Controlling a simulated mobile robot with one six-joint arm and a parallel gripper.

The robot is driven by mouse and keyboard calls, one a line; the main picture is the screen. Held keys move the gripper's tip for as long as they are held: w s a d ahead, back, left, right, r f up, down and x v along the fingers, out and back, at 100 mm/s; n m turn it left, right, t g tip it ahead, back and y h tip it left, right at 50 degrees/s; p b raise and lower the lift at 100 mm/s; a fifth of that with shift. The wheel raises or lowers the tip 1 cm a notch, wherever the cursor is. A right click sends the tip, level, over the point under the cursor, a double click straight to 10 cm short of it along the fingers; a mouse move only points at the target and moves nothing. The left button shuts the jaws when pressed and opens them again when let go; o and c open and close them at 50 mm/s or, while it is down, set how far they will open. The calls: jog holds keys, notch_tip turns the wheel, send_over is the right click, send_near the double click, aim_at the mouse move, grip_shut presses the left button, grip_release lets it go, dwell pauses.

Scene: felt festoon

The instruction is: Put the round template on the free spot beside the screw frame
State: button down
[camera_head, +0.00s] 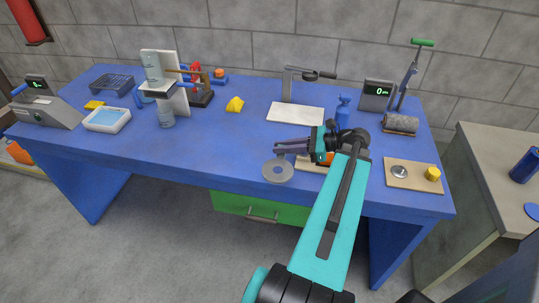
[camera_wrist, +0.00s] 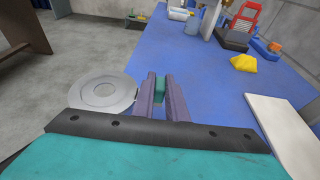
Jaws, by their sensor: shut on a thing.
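The round template (camera_head: 278,170) is a flat grey disc with a round centre. In the wrist view it (camera_wrist: 104,92) shows just left of my fingers, against the floor and the table's edge. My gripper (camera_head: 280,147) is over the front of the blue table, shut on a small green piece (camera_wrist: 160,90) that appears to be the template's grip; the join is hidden. A grey upright frame with a black-handled arm (camera_head: 290,85) stands at the back middle behind a white plate (camera_head: 295,114). I cannot tell for sure whether it is the screw frame.
A wooden board (camera_head: 408,184) with a grey disc and a yellow knob lies at front right. A blue bottle (camera_head: 343,108) stands behind my gripper. A yellow lump (camera_head: 235,104) and red device (camera_head: 197,78) are farther left. The blue table's front left middle is bare.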

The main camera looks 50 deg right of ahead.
jog(key=shift+s+d+f, duration=0.1)
jog(key=shift+s+d, duration=0.4)
jog(key=shift+s, duration=0.25)
jog(key=shift+s+d, duration=0.45)
jog(key=shift+s, duration=0.3)
jog(key=p, duration=0.5)
send_over(276, 138)
jog(key=shift+f, duration=0.7)
jog(key=shift+f, duration=0.1)
jog(key=shift+f+p, duration=0.55)
jog(key=shift+f, duration=1.15)
jog(key=shift+f, duration=0.15)
jog(key=c, duration=1.8)
grip_release()
jog(key=shift+o, duration=0.2)
